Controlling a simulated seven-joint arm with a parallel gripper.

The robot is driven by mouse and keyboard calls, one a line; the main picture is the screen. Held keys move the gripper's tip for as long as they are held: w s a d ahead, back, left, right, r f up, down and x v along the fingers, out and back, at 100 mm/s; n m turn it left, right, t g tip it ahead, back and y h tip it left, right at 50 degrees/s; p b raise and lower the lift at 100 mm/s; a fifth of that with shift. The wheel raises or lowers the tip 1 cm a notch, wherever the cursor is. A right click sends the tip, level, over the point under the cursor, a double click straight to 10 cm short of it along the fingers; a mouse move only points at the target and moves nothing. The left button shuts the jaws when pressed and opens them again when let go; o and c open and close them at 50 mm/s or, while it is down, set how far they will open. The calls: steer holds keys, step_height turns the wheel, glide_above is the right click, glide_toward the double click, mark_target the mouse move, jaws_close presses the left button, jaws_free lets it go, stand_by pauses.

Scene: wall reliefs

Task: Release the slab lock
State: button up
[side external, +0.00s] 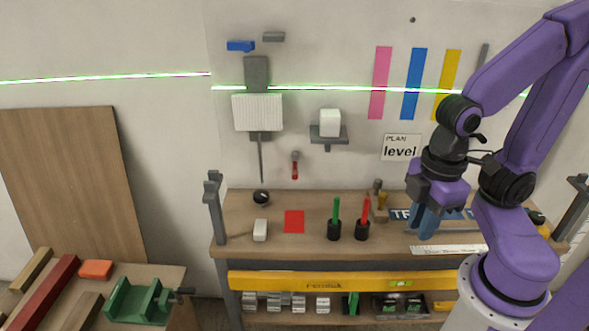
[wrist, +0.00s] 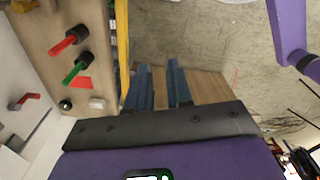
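A small lever with a red handle (side external: 295,170) hangs on the wall above the bench; I take it for the lock, though no label shows this. It also shows at the left of the wrist view (wrist: 27,99). A white ribbed slab (side external: 257,112) is on the wall left of it, with dark grey blocks above and below and a thin rod hanging beneath. A white block (side external: 330,122) sits on a grey wall bracket (side external: 328,140). My gripper (side external: 427,224) is over the bench's right part, well right of the lever. In the wrist view its blue fingers (wrist: 160,88) stand apart, with nothing seen between them.
The workbench (side external: 270,205) carries a green-handled tool (side external: 336,215) and a red-handled tool (side external: 363,215) in black holders, a red square (side external: 294,221), a white block (side external: 260,230) and a black knob (side external: 261,197). A grey post (side external: 215,205) rises at its left end.

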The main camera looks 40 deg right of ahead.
mark_target(295, 166)
steer(key=shift+w+a, duration=0.15)
steer(key=shift+w, duration=0.15)
jaws_close()
steer(key=w+a+f+m+t+h, duration=0.1)
steer(key=w+m, duration=0.4)
steer(key=w, duration=0.7)
steer(key=w+a+f+m+t+h, duration=0.1)
steer(key=w+f+m+h, duration=0.2)
steer(key=w, duration=1)
steer(key=w+a+f+m+t+h, duration=0.1)
steer(key=w+a+f+m+h, duration=0.1)
steer(key=w+m, duration=0.6)
steer(key=w+f+h, duration=0.1)
steer(key=w+f, duration=0.1)
steer(key=w, duration=0.3)
steer(key=shift+f, duration=0.1)
steer(key=x, duration=0.9)
steer(key=shift+w+d, duration=0.15)
steer(key=shift+d, duration=0.05)
steer(key=d, duration=0.3)
steer(key=shift+s+d, duration=0.25)
steer(key=shift+d, duration=0.35)
